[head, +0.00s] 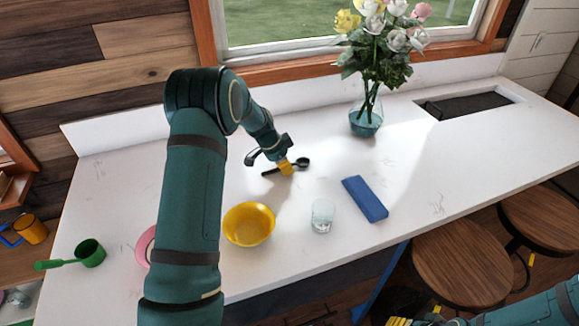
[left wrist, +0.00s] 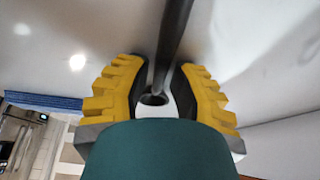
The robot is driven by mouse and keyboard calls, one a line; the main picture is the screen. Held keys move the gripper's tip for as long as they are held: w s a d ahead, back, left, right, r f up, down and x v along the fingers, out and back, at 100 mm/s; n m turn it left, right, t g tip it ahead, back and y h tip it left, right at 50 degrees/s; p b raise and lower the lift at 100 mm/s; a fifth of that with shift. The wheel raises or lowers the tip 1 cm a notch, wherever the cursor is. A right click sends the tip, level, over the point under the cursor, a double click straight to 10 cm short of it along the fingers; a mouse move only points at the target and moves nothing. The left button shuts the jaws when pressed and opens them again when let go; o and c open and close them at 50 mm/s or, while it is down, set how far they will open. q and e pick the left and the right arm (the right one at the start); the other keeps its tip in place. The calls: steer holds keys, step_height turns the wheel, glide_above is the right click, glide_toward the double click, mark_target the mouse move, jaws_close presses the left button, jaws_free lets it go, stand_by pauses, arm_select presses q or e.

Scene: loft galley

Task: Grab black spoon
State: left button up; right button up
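The black spoon (head: 303,162) is at the middle of the white counter, its round bowl to the right and its handle to the left. My left gripper (head: 286,167) is at the spoon's handle, its yellow fingertips around it. I cannot tell whether the spoon is clear of the counter. My right gripper (head: 412,321) shows only partly at the bottom edge, so its opening is hidden.
A yellow bowl (head: 249,224), a clear glass (head: 322,215) and a blue block (head: 365,199) stand in front of the spoon. A flower vase (head: 366,118) stands behind right. A green scoop (head: 89,253) and a pink item (head: 146,246), partly hidden by my arm, are left.

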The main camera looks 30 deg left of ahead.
arm_select(q)
jaws_close()
